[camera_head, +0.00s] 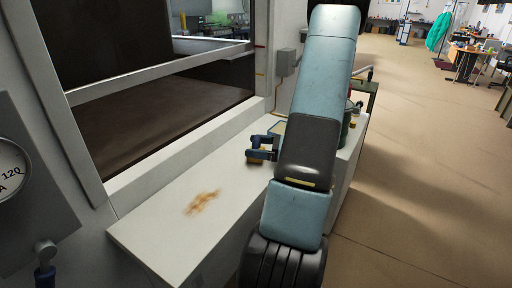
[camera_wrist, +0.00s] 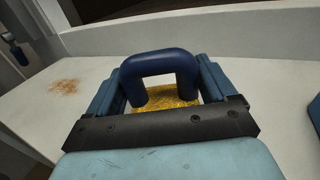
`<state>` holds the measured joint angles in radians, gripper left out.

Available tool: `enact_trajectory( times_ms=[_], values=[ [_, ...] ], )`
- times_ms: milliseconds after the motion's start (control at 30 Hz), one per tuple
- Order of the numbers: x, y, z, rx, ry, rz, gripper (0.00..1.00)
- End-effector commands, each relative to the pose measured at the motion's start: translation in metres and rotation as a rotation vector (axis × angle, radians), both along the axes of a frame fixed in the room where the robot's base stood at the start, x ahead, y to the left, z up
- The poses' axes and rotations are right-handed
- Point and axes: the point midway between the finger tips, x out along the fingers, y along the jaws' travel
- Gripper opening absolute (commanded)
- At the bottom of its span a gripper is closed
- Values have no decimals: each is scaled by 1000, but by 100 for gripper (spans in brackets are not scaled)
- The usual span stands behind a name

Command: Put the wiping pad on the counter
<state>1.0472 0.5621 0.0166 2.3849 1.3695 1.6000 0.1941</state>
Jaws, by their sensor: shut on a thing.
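The wiping pad has a dark blue loop handle and a yellow, sponge-like base (camera_wrist: 172,94). My gripper (camera_wrist: 160,72) is shut on the handle, with one finger on each side. In the head view my gripper (camera_head: 263,147) is low over the white counter (camera_head: 165,235), at its middle, and the pad (camera_head: 255,161) shows beneath it. The counter also shows in the wrist view (camera_wrist: 90,62). I cannot tell whether the pad's underside touches the counter. My arm hides part of the counter in the head view.
A brown powdery stain (camera_head: 202,202) lies on the counter, left of the pad; it also shows in the wrist view (camera_wrist: 64,86). A window frame (camera_head: 165,68) rises behind the counter. A gauge (camera_head: 15,170) is at the left. The floor (camera_head: 420,170) to the right is open.

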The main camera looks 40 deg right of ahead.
Motion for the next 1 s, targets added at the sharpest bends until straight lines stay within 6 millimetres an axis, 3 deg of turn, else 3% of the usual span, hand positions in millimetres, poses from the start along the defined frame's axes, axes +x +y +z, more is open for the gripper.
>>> enact_trajectory(
  times_ms=[367, 400, 533, 833, 1000],
  values=[
    [0, 0, -5, -1, -1, 0, 54],
    [0, 0, -4, -1, -1, 0, 87],
    [0, 0, -4, -1, -1, 0, 100],
    [0, 0, -2, -1, -1, -1, 100],
    [-14, -13, -3, 0, -1, -4, 100]
  ],
)
